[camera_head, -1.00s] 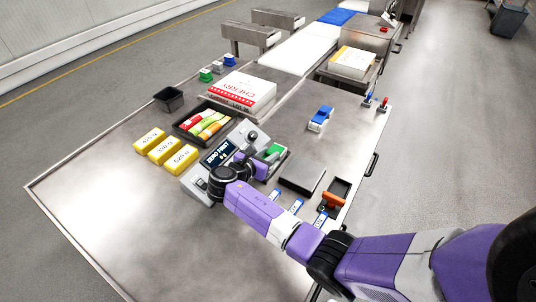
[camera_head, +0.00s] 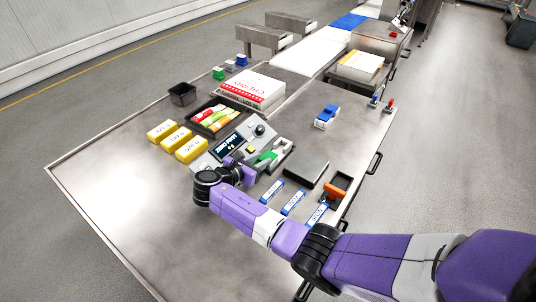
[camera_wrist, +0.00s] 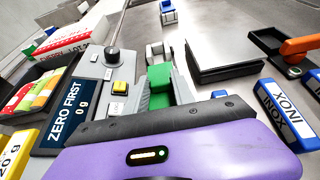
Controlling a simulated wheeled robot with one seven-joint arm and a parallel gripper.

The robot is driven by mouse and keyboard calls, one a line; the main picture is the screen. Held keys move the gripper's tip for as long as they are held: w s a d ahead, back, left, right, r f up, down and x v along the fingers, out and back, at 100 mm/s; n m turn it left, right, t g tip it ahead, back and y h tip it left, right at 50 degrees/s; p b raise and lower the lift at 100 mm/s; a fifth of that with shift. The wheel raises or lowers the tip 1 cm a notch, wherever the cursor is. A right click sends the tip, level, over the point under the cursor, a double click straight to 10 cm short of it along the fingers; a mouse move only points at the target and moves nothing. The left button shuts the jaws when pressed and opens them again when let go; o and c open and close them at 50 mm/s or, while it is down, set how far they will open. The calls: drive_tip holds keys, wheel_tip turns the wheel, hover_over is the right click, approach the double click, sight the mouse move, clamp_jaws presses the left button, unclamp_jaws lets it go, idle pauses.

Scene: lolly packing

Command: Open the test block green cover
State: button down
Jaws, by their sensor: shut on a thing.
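The green cover (camera_head: 268,156) is by the white test block (camera_head: 282,144), on a dark base to the right of the grey console. In the wrist view the green cover (camera_wrist: 160,78) sits between the grey fingers of my gripper (camera_wrist: 162,92), which is shut on it. A white part of the block (camera_wrist: 154,52) shows just beyond the cover. In the head view my gripper (camera_head: 256,164) reaches in from the lower left, and my wrist hides part of the console's near edge. I cannot tell the cover's exact angle or how it joins the block.
The console (camera_head: 232,143) reads "ZERO FIRST" and has a yellow button and dark knob. Yellow weights (camera_head: 176,139) stand left. The near-left table is clear.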

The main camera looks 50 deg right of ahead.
drive_tip(key=a+p, duration=0.1)
drive_tip(key=a, duration=0.2)
drive_tip(key=shift+s+a, duration=0.15)
drive_tip(key=shift+a, duration=0.25)
drive_tip(key=c, duration=1)
unclamp_jaws()
drive_tip(key=shift+c, duration=0.2)
drive_tip(key=shift+b+v, duration=0.3)
drive_tip(key=shift+v, duration=3.6)
drive_tip(key=shift+a, duration=0.1)
